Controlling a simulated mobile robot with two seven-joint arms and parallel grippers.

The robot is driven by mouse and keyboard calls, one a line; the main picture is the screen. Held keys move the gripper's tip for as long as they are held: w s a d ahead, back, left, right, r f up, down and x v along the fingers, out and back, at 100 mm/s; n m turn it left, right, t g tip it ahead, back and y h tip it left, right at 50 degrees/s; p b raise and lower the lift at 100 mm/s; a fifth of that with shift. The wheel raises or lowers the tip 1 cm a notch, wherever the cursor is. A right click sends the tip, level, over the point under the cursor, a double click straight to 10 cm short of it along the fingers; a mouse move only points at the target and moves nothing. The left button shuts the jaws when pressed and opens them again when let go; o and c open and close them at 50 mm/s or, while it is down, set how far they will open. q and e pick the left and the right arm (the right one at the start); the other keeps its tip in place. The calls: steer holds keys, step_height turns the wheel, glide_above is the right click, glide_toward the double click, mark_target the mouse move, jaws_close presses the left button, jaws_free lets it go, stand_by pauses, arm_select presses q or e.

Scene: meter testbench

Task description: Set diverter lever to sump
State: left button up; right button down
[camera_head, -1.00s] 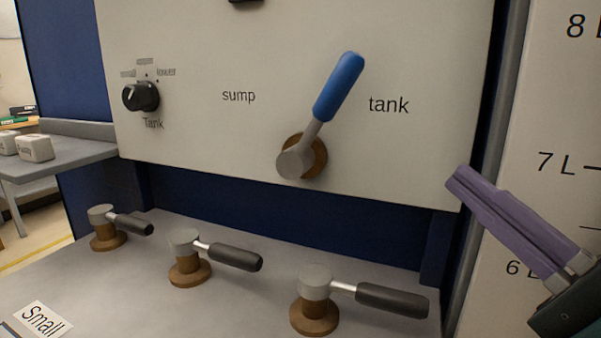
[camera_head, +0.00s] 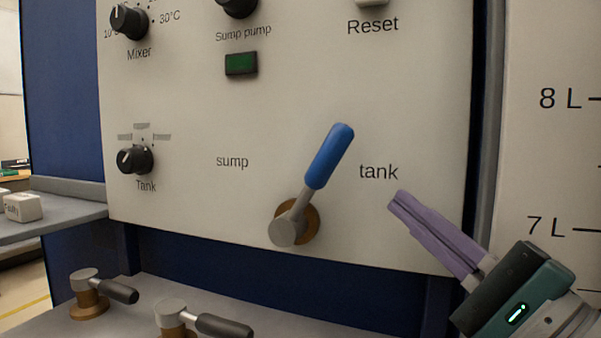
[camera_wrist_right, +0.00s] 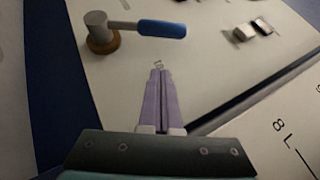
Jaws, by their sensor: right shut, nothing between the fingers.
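The diverter lever (camera_head: 328,158) has a blue handle on a grey arm and a brown round base, on the white panel. Its handle points up and to the right, toward the "tank" label (camera_head: 378,172); the "sump" label (camera_head: 232,162) is on its left. My right gripper (camera_head: 396,202) has purple fingers, shut and empty. It is to the lower right of the blue handle, just below "tank", apart from the lever. In the right wrist view the lever (camera_wrist_right: 160,28) lies beyond the shut fingertips (camera_wrist_right: 159,70). My left gripper is not in view.
The tank knob (camera_head: 135,160), mixer knob (camera_head: 130,22) and green display (camera_head: 241,64) are on the same panel. Valves with black handles (camera_head: 118,291) stand on the bench below. A scale board (camera_head: 560,150) stands at the right. The panel between gripper and lever is clear.

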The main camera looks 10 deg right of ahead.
mark_target(336, 135)
steer(key=w+a+r, duration=0.1)
steer(key=w+a+r+p, duration=0.1)
steer(key=w+a, duration=0.1)
steer(key=shift+w+a+r, duration=0.15)
steer(key=shift+w+r, duration=0.05)
steer(key=shift+r, duration=0.2)
steer(key=shift+w+a+r, duration=0.15)
steer(key=shift+a, duration=0.25)
steer(key=shift+p, duration=0.3)
